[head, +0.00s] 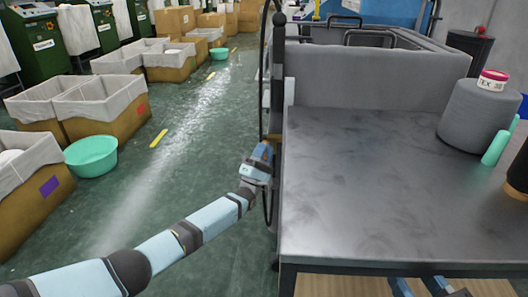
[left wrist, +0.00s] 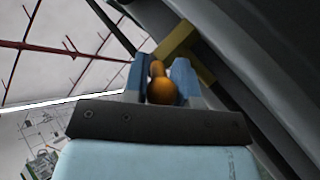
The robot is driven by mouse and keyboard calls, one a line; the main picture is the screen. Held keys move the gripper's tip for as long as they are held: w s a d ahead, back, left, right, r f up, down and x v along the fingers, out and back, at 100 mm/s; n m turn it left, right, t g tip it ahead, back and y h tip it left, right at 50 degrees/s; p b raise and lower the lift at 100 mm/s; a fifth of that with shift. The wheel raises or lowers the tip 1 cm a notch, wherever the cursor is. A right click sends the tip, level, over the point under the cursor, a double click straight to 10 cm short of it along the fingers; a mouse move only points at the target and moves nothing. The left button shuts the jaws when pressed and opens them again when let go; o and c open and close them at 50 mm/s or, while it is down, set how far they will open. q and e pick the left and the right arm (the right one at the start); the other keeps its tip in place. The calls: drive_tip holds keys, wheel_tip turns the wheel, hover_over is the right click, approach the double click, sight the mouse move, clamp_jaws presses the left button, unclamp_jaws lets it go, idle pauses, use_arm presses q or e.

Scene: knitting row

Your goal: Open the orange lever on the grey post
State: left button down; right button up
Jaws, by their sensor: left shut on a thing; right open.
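The orange lever (left wrist: 160,88) has a rounded knob and sits between the two blue fingers of my left gripper (left wrist: 158,78), which is shut on it. A mustard-yellow piece (left wrist: 178,38) lies just beyond the fingertips, against a dark grey upright surface (left wrist: 235,35) that may be the post. In the head view my left gripper (head: 262,155) is at the left side of the grey table, by a dark upright and a hanging black cable; the lever is hidden there. My right gripper (head: 419,287) shows at the bottom edge, open, just below the table's front edge.
Cloth-lined boxes (head: 100,105) and a green basin (head: 92,155) stand left. The floor between is clear.

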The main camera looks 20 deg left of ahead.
idle(0.3)
use_arm(q)
drive_tip(key=c, duration=1.1)
unclamp_jaws()
drive_tip(key=shift+s+a+f, duration=0.15)
drive_tip(key=shift+s+f, duration=0.2)
drive_tip(key=shift+f, duration=0.05)
drive_tip(key=p+v, duration=0.2)
drive_tip(key=v, duration=1)
drive_tip(key=shift+s+f+p, duration=0.25)
drive_tip(key=shift+f+p, duration=0.05)
drive_tip(key=shift+p, duration=0.1)
use_arm(e)
drive_tip(key=shift+s+a+f+m+g+h, duration=0.25)
drive_tip(key=shift+s+a+m+g, duration=0.2)
drive_tip(key=shift+m, duration=0.55)
